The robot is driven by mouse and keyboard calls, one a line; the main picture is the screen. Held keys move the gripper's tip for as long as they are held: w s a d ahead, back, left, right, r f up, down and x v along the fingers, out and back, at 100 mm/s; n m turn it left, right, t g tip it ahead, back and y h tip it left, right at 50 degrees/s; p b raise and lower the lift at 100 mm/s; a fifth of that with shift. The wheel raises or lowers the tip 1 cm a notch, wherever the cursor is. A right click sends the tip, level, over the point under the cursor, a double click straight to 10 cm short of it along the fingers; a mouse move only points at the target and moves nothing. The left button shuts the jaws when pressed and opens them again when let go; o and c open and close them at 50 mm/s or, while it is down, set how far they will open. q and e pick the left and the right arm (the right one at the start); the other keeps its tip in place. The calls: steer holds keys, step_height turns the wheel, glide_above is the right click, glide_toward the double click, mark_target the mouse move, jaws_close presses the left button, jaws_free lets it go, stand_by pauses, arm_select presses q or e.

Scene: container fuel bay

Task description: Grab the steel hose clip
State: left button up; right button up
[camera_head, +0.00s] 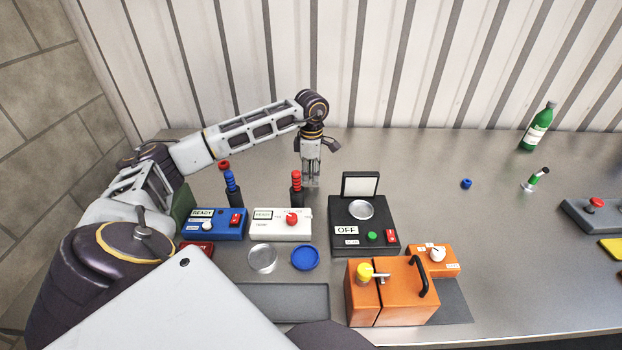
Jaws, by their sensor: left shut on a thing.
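My left gripper (312,184) points straight down over the table behind the white box. It is shut, just right of the post with red rings (296,181). What its fingers hold is small and mostly hidden. I cannot make out a separate steel hose clip elsewhere on the table, so I take the held thing to be the clip. My right gripper is not in view.
Blue (217,225), white (281,226) and black (364,228) control boxes stand in a row. An orange container (391,293) stands in front. A blue ring (466,183), green-handled fitting (535,178) and green bottle (537,127) are right.

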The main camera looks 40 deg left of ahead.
mark_target(311, 177)
arm_select(q)
steer(key=shift+r, duration=3.85)
